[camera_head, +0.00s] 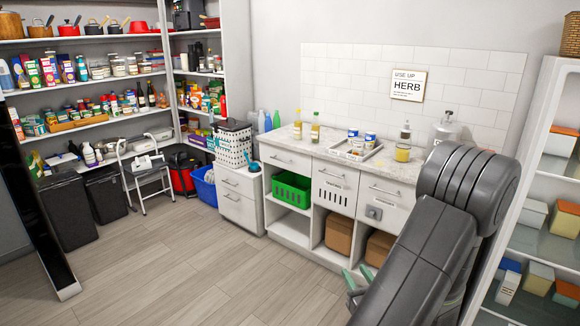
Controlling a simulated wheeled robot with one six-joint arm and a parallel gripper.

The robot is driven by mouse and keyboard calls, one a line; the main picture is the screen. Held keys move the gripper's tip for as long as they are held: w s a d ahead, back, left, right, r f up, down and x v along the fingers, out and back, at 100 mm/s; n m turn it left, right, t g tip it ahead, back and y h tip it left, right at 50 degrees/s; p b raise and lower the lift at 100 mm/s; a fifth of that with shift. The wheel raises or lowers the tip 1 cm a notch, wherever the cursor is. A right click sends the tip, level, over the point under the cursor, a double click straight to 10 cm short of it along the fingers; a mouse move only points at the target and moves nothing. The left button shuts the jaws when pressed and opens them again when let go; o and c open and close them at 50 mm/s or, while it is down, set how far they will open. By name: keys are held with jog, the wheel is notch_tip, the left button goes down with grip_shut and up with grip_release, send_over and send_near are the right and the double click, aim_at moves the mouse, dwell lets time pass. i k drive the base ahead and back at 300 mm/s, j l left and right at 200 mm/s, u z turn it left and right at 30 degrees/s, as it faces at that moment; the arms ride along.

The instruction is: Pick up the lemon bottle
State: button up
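Two slim bottles stand upright on the left part of the light marble counter (283,148). One bottle (297,127) has yellow contents, and the other (315,129) stands just right of it and looks yellow-green. Their labels are too small to read, so I cannot tell which is the lemon bottle. My gripper (357,275) is low in front of the counter, well below and apart from both bottles. Its two greenish fingertips show apart with nothing seen between them. My arm hides the rest of it.
A tray with cups (357,149), a yellow mug (402,153) and a metal canister (442,130) stand further right on the counter. Below are a green basket (291,189) and cardboard boxes (339,235). Open floor lies left; a white shelf unit stands right.

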aim_at(298, 122)
jog(key=i+j+u, duration=0.1)
jog(key=i+u, duration=0.35)
jog(key=i, duration=1.45)
jog(key=i+j+z, duration=0.2)
jog(key=i+z, duration=0.2)
jog(key=i, duration=0.4)
jog(key=i+j+z, duration=0.4)
jog(key=i, duration=0.35)
jog(key=i+j+z, duration=0.4)
jog(key=i+j, duration=0.3)
